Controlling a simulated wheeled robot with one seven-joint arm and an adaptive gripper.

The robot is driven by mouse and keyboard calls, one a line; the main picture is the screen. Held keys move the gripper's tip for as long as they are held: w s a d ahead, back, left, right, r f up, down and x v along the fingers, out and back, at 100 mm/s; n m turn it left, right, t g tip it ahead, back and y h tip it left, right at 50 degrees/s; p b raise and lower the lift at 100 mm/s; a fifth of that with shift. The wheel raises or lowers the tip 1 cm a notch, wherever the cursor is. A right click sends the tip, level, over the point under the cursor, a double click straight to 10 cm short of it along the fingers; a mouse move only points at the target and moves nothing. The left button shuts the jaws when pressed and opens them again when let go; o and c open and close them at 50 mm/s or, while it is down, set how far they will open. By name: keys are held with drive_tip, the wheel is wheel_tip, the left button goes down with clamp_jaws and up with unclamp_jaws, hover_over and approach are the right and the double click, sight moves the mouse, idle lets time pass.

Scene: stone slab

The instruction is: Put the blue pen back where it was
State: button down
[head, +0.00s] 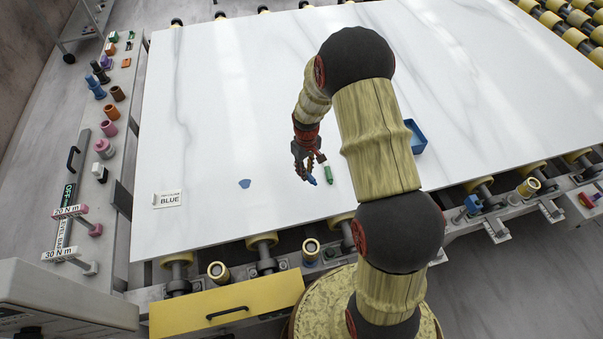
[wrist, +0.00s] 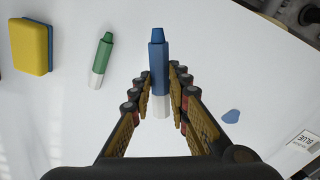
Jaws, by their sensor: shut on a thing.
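The blue pen (wrist: 159,60) has a blue body and cap and a white lower end. My gripper (wrist: 161,85) is shut on it, with a finger on each side in the wrist view. In the head view my gripper (head: 305,168) is low over the white slab, and a bit of the blue pen (head: 312,181) shows under the fingers. I cannot tell whether the pen touches the slab. A flat blue patch (head: 245,183) lies on the slab to the left of my gripper. It also shows at right in the wrist view (wrist: 231,116). A "BLUE" label (head: 168,199) stands farther left.
A green pen (head: 327,172) lies just right of my gripper. A blue object (head: 416,137) is partly behind my arm. A yellow-and-blue block (wrist: 32,46) is at the wrist view's left. The slab (head: 215,110) is clear between gripper and patch.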

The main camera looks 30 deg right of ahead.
drive_tip(key=w+f, duration=0.1)
drive_tip(key=f, duration=0.1)
drive_tip(key=w+f, duration=0.2)
drive_tip(key=w+d+f, duration=0.1)
drive_tip(key=w+f, duration=0.1)
drive_tip(key=shift+f, duration=1.55)
drive_tip(key=shift+f+b, duration=0.15)
drive_tip(key=shift+b, duration=0.2)
drive_tip(key=c, duration=1.7)
unclamp_jaws()
